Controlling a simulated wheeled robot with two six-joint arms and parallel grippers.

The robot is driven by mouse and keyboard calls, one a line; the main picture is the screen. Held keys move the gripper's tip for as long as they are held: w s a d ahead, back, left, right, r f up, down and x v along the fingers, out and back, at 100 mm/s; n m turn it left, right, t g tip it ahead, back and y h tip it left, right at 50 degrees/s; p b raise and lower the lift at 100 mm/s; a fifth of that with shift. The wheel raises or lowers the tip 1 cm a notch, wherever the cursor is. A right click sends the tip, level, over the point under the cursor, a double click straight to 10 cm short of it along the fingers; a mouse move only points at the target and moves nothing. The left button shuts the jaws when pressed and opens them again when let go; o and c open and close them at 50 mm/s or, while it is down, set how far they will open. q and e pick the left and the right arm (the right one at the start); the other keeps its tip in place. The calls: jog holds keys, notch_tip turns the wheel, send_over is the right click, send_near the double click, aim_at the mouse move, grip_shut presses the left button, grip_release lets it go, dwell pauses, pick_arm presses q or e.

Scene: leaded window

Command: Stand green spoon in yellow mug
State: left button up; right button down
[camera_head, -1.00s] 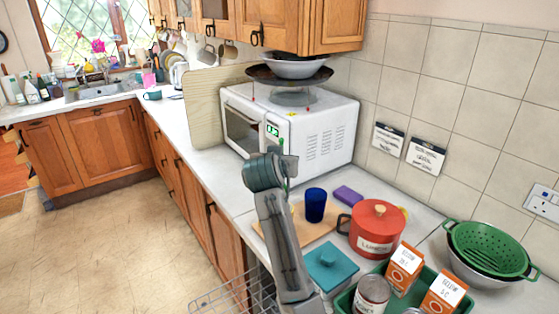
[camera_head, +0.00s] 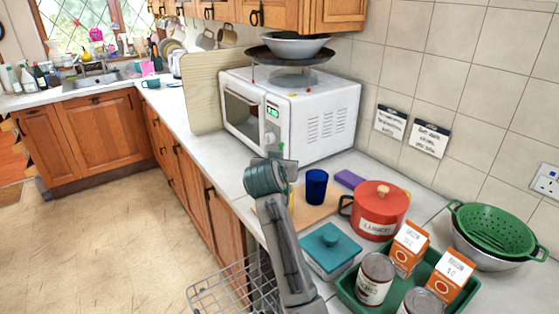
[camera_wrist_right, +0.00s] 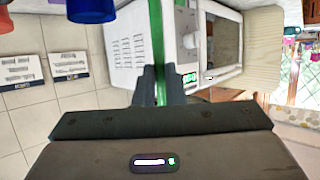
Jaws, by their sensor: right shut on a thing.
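My right gripper (camera_head: 280,164) is raised over the counter in front of the white microwave. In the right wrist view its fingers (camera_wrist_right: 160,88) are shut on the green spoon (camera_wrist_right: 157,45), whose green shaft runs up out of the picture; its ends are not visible. In the head view the gripper and arm hide most of the spoon. My left gripper is not in view.
A blue cup (camera_head: 316,187) stands on a wooden board. Around it are a purple sponge (camera_head: 350,179), a red lidded pot (camera_head: 379,213), a teal box (camera_head: 329,250) and a green tray (camera_head: 345,294) with cans and cartons. The microwave (camera_head: 325,125) stands behind; a green colander (camera_head: 492,230) is at right.

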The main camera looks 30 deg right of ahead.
jog(key=shift+f, duration=0.6)
jog(key=c, duration=1.4)
grip_release()
jog(key=shift+c, duration=0.2)
jog(key=shift+r, duration=0.1)
